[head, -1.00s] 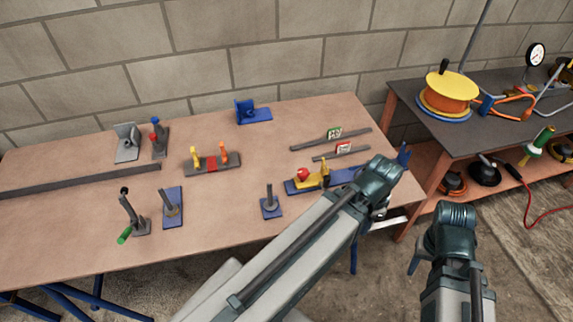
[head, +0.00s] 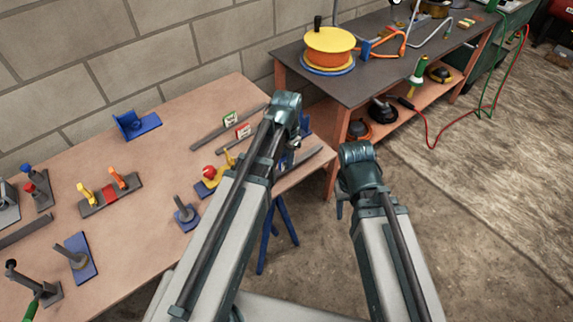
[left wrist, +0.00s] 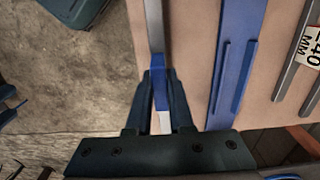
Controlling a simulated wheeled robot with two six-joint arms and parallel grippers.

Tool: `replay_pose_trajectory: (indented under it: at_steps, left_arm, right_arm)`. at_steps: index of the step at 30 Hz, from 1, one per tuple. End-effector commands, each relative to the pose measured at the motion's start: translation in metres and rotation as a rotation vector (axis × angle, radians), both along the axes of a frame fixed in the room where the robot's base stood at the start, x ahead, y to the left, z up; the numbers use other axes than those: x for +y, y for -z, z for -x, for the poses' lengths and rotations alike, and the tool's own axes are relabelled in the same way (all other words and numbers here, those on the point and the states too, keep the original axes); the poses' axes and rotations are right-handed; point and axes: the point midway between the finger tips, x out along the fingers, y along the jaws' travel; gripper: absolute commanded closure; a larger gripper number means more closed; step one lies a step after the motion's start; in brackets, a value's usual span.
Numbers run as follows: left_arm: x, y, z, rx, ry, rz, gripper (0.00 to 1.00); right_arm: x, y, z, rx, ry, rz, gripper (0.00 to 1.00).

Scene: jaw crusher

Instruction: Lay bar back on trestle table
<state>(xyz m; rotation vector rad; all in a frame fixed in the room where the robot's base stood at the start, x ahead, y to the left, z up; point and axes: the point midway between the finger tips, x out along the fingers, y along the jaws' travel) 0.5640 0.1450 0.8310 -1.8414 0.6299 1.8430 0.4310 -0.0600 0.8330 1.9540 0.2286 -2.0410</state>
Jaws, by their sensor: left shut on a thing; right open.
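My left gripper (head: 293,143) is over the front right corner of the trestle table (head: 140,148). In the left wrist view my left gripper (left wrist: 160,88) is shut on a slim grey bar with a blue band (left wrist: 155,35) between its fingers. The bar (head: 310,161) runs roughly parallel to a blue fixture (left wrist: 238,50), inside the table edge. Whether it touches the tabletop cannot be told. My right gripper (head: 341,207) hangs over the floor right of the table, apart from everything; its fingers are mostly hidden behind the wrist.
Two grey strips with a green tag (head: 229,119) and a red tag (head: 243,131) lie behind my left arm. A blue bracket (head: 135,124), a clamp block (head: 110,194) and several small stands occupy the table. A dark bench (head: 375,80) with a cable reel (head: 329,47) stands at right.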

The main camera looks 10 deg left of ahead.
Motion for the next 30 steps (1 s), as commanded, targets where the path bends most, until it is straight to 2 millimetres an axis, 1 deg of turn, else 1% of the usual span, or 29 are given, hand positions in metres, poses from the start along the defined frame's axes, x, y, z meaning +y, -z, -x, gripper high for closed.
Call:
replay_pose_trajectory:
  at_steps: [1,4,7,15,24,28,29,30]
  left_arm:
    - [0.0,0.0,-0.002,0.0,0.0,0.0,1.0]
    - [0.0,0.001,-0.001,0.0,0.0,0.0,1.0]
    - [0.001,0.006,-0.001,0.0,0.001,0.0,1.0]
    - [0.007,0.037,-0.001,0.0,0.003,0.0,1.0]
    - [0.008,0.035,-0.001,0.0,0.004,0.0,1.0]
    - [0.008,0.039,-0.001,0.0,0.004,0.0,1.0]
    - [0.008,0.039,-0.001,0.0,0.004,0.0,0.78]
    - [0.008,0.038,-0.001,0.0,0.004,0.0,0.71]
  right_arm:
    - [0.0,0.0,0.0,0.0,0.0,0.0,0.5]
    - [0.0,0.001,0.0,0.0,0.0,0.0,0.5]
    - [0.0,0.006,0.0,0.0,0.0,0.0,0.5]
    - [0.0,0.037,0.0,0.0,0.0,0.0,0.5]
    - [0.0,0.035,0.0,0.0,0.0,0.0,0.5]
    - [0.0,0.039,0.0,0.0,-0.001,0.0,0.5]
    - [0.0,0.039,0.0,0.0,-0.001,0.0,0.5]
    - [0.0,0.038,0.0,0.0,-0.001,0.0,0.5]
